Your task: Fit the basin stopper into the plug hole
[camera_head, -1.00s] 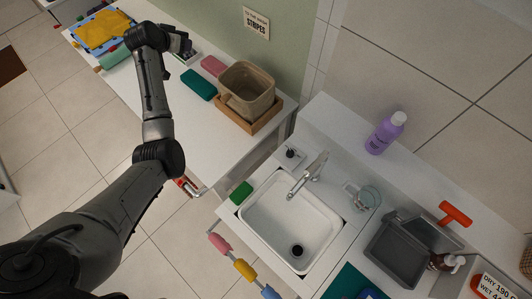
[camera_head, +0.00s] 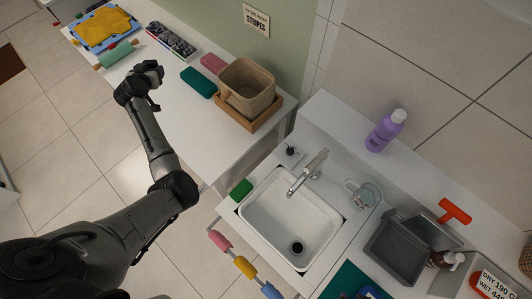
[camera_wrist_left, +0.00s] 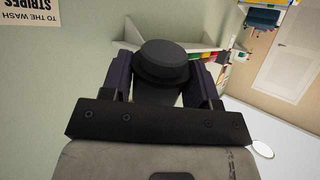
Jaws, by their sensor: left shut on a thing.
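My left gripper (camera_head: 150,78) is above the white counter at the left, well away from the sink. In the left wrist view it is shut on a round black stopper (camera_wrist_left: 163,62), with a finger on each side. The stopper's wide cap faces the camera and its far side is hidden. The white basin (camera_head: 285,215) is at the lower middle of the head view. Its dark plug hole (camera_head: 297,248) is near the front right of the basin floor and looks uncovered. My right gripper is not in view.
A chrome faucet (camera_head: 308,172) stands at the basin's back edge. A green sponge (camera_head: 241,189) lies left of the basin, and a glass mug (camera_head: 364,192) stands to its right.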

